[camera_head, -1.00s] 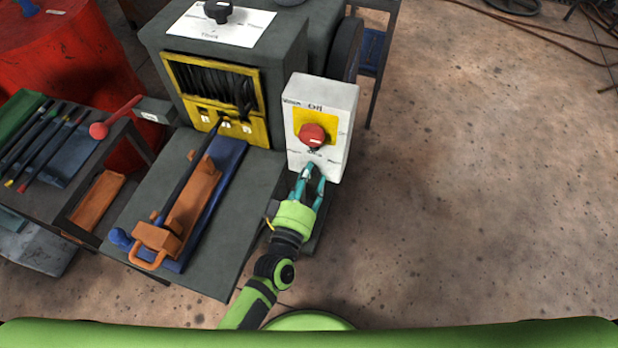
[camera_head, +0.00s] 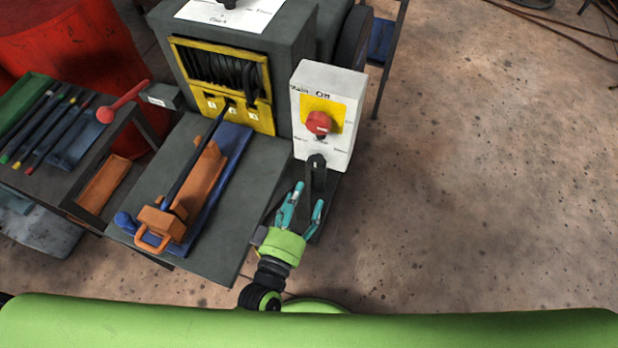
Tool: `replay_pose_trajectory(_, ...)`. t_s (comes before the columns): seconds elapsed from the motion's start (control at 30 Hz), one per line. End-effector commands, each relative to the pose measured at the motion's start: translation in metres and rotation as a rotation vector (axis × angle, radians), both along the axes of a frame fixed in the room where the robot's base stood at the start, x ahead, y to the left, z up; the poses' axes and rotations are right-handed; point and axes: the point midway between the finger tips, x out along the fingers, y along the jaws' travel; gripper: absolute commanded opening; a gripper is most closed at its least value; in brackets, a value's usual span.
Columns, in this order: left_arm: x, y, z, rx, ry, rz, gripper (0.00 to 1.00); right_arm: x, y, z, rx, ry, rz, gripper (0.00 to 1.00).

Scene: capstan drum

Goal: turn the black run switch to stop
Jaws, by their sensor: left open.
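The black run switch (camera_head: 317,164) appears to be the black knob with a small pale mark at the lower edge of the white switch box (camera_head: 305,113). Its exact setting is too small to tell. A red knob (camera_head: 319,123) sits above it on a yellow plate (camera_head: 338,112). My left gripper (camera_head: 308,196) is below the black switch in the picture, apart from it, with its two teal fingers spread and nothing between them. My right gripper is out of view.
The dark machine (camera_head: 290,40) stands left of the box, with a yellow-framed window (camera_head: 264,115) of black coils. An orange tool (camera_head: 160,222) lies on the grey bench (camera_head: 215,240). The floor at right is open.

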Motion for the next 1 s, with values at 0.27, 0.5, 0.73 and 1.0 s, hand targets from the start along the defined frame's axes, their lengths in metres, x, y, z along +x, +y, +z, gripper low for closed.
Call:
replay_pose_trajectory(0.27,-0.029,0.010,0.001,-0.002,-0.002,0.000,0.66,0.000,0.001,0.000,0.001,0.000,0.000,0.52)
replay_pose_trajectory(0.5,-0.030,0.010,0.001,-0.002,-0.002,0.000,0.66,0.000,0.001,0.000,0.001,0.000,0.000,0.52)
replay_pose_trajectory(0.73,-0.030,0.010,0.001,-0.002,-0.002,0.000,0.66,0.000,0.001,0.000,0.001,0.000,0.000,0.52)
replay_pose_trajectory(1.0,-0.030,0.010,0.000,-0.001,0.000,0.001,0.66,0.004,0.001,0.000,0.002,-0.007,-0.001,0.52)
